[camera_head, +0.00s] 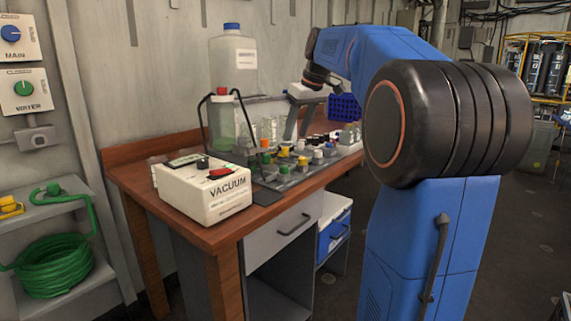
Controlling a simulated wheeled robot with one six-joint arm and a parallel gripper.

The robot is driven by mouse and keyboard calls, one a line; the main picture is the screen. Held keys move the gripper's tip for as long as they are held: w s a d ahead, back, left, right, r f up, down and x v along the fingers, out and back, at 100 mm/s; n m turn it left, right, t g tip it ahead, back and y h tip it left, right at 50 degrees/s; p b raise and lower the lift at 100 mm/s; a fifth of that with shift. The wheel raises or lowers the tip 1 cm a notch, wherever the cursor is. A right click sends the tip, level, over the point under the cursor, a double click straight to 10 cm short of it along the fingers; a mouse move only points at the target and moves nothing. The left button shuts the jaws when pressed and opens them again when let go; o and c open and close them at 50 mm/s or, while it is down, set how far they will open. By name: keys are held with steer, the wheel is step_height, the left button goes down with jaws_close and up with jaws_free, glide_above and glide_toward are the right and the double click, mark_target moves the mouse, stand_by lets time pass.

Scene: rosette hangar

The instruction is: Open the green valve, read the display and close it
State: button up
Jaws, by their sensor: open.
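I cannot tell which one is the green valve. A small dark window, possibly a display (186,160), is on top of the white VACUUM box on the bench; no reading is legible. My arm is folded at the right, its dark wrist over the back of the bench, far from both green parts. My gripper's fingers do not show.
A blue MAIN knob (11,33) is above the green one. The wooden bench (135,187) carries the VACUUM box (205,195), a large clear bottle (233,65) and several small vials. A coiled green hose (53,265) lies on the lower shelf.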

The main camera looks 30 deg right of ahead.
mark_target(284, 166)
steer(key=x, duration=1.3)
steer(key=shift+f, duration=0.2)
steer(key=c, duration=1)
